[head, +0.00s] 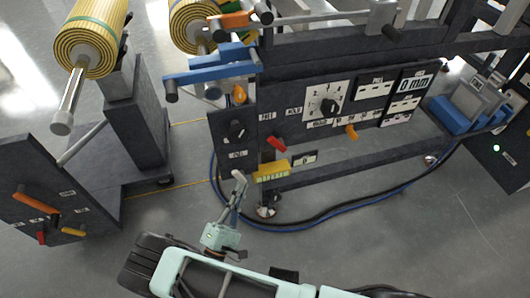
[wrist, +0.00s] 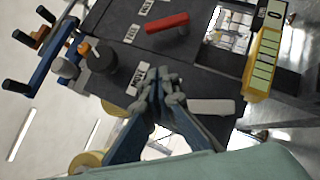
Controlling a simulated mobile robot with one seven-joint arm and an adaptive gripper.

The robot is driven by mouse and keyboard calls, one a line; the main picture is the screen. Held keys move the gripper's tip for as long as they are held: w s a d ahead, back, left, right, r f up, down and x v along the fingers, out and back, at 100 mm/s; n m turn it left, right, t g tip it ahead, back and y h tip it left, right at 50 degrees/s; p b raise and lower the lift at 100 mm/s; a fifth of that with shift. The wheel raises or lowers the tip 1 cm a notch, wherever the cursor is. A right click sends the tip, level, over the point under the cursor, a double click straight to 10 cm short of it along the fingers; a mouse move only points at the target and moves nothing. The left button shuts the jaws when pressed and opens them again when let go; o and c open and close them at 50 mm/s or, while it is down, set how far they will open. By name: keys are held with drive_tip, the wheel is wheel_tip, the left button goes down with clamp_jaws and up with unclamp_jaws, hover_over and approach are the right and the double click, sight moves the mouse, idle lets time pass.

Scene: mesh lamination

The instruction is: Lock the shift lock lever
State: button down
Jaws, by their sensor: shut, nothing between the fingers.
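My gripper (head: 239,177) is shut and empty in front of the lower left of the dark machine panel (head: 285,115). Its closed fingertips also show in the wrist view (wrist: 160,82). A red lever (head: 277,143) sits on that panel, up and right of the gripper; it also shows in the wrist view (wrist: 167,22), apart from the fingers. An orange lever (head: 351,132) is further right on the panel. The left stand has an orange lever (head: 37,199), a small red one (head: 42,238) and a yellow one (head: 73,232). I cannot read which label says shift lock.
A black knob (head: 236,131) is left of the red lever. A yellow block (head: 271,171) juts out close to the gripper. Blue bars (head: 210,70) and yellow rolls (head: 93,38) are above.

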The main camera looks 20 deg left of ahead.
drive_tip(key=b, duration=0.1)
approach(276, 141)
drive_tip(key=w+a+f, duration=0.1)
drive_tip(key=w+a, duration=0.3)
drive_tip(key=w, duration=0.1)
drive_tip(key=shift+w+d+r, duration=0.3)
drive_tip(key=shift+d+r, duration=0.25)
drive_tip(key=shift+w+d+r, duration=0.3)
drive_tip(key=shift+d+r, duration=0.25)
drive_tip(key=shift+d, duration=0.05)
